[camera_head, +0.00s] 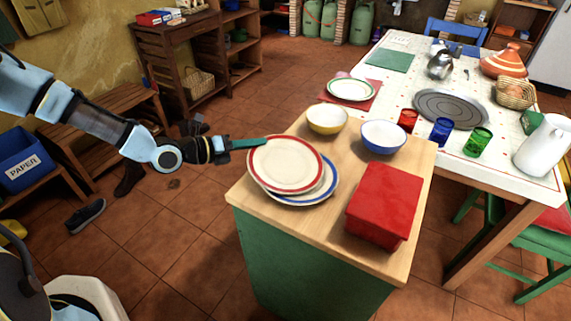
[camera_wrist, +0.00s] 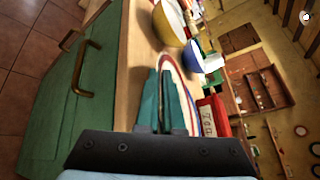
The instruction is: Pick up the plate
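A white plate with a red rim (camera_head: 284,166) overlaps a blue-rimmed plate (camera_head: 322,190) at the left side of the wooden counter top. It sits off-centre, up and to the left of the lower plate; I cannot tell whether the two touch. My gripper (camera_head: 262,142) reaches in from the left, at the red-rimmed plate's far left edge. In the wrist view, the teal fingers (camera_wrist: 160,74) are close together, with the plate seen nearly edge-on at their tips. The fingers look shut on its rim, though the contact is partly hidden.
A yellow bowl (camera_head: 327,120), a blue bowl (camera_head: 384,138) and a red box (camera_head: 385,203) share the counter (camera_head: 330,235). Behind it, a table holds a white pitcher (camera_head: 543,147), glasses and another plate (camera_head: 352,89). Open floor lies left of the counter.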

